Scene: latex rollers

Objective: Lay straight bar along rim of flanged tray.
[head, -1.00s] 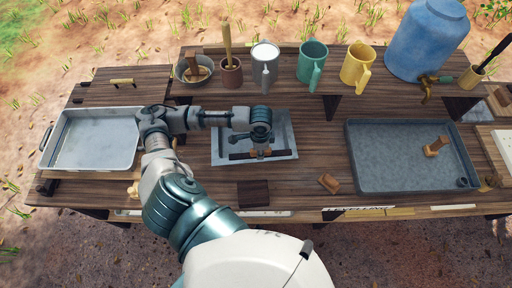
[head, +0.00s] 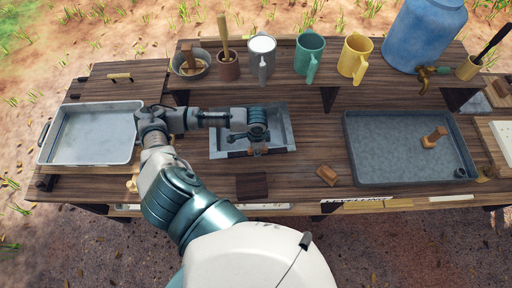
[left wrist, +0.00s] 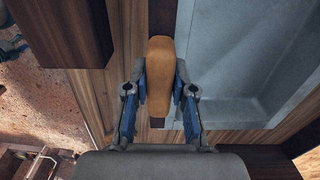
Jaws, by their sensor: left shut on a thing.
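The flanged tray (head: 285,127) is a grey metal tray set in the middle of the bench. My left gripper (head: 257,148) is at its near rim. In the left wrist view, my left gripper (left wrist: 160,100) is shut on a tan, rounded wooden grip (left wrist: 160,70). A dark straight strip, which looks like the straight bar (left wrist: 163,15), runs beneath that grip alongside the tray's flange (left wrist: 186,40). The grip and fingers hide much of the bar, and I cannot tell whether it rests on the rim. My right gripper is not in view.
A dark block (head: 252,187) and a small brown block (head: 327,176) lie near the bench's front edge. A pale tray (head: 92,135) stands left, and a large grey tray (head: 395,150) right. Cups and a blue barrel (head: 425,35) line the back shelf.

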